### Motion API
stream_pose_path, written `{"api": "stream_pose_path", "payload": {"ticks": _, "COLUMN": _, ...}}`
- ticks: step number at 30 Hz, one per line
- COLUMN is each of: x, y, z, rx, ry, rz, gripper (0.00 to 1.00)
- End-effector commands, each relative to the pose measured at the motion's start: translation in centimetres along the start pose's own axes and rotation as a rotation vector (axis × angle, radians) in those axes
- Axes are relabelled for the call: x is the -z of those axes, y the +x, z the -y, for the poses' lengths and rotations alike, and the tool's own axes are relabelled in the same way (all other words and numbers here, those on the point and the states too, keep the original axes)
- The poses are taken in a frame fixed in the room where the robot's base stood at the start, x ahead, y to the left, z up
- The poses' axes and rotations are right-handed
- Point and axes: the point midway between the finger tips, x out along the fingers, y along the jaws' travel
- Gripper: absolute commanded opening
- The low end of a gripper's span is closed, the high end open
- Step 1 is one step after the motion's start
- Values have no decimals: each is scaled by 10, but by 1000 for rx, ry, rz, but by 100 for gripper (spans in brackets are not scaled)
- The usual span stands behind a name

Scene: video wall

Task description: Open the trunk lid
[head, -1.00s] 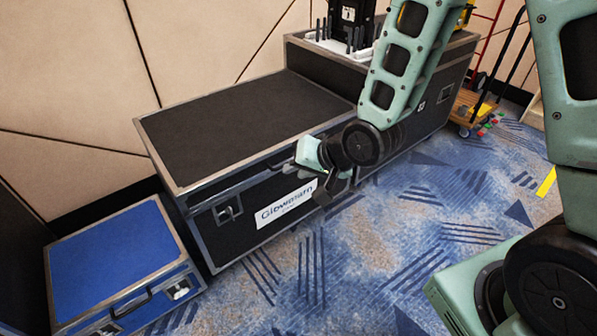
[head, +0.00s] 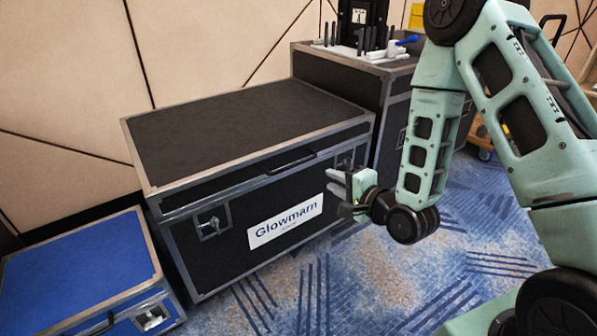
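The black trunk (head: 300,250) with metal edges stands on the carpet against the wall, with a white "Glowmarn" label on its front. Its flat black lid (head: 245,130) is shut. A dark handle (head: 291,162) is at the middle of the lid's front edge. A metal latch (head: 211,224) is on the left of the front, and another latch (head: 345,160) on the right is partly hidden. My gripper (head: 342,190) is in front of the trunk's right part, below the lid edge, near the right latch. Its fingers appear apart, with nothing visible between them; I cannot tell whether it touches the trunk.
A blue case (head: 80,275) stands at the left, close to the trunk. A taller black case (head: 335,72) stands behind on the right, with a white tray and dark equipment on top. The patterned carpet (head: 370,275) in front is clear.

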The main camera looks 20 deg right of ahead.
Motion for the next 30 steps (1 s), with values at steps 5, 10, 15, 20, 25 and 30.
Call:
{"api": "stream_pose_path", "payload": {"ticks": 5, "x": 0, "y": 14, "z": -5, "rx": 6, "ry": -1, "rz": -1, "gripper": 25}}
{"api": "stream_pose_path", "payload": {"ticks": 10, "x": 1, "y": 24, "z": -6, "rx": 5, "ry": -3, "rz": 0, "gripper": 25}}
{"api": "stream_pose_path", "payload": {"ticks": 15, "x": 0, "y": 32, "z": -6, "rx": 5, "ry": -4, "rz": 1, "gripper": 25}}
{"api": "stream_pose_path", "payload": {"ticks": 20, "x": 0, "y": 38, "z": -6, "rx": 5, "ry": -3, "rz": 0, "gripper": 25}}
{"api": "stream_pose_path", "payload": {"ticks": 25, "x": -1, "y": 56, "z": -3, "rx": 3, "ry": -1, "rz": 1, "gripper": 25}}
{"api": "stream_pose_path", "payload": {"ticks": 30, "x": -1, "y": 92, "z": -3, "rx": 3, "ry": 0, "rz": -1, "gripper": 25}}
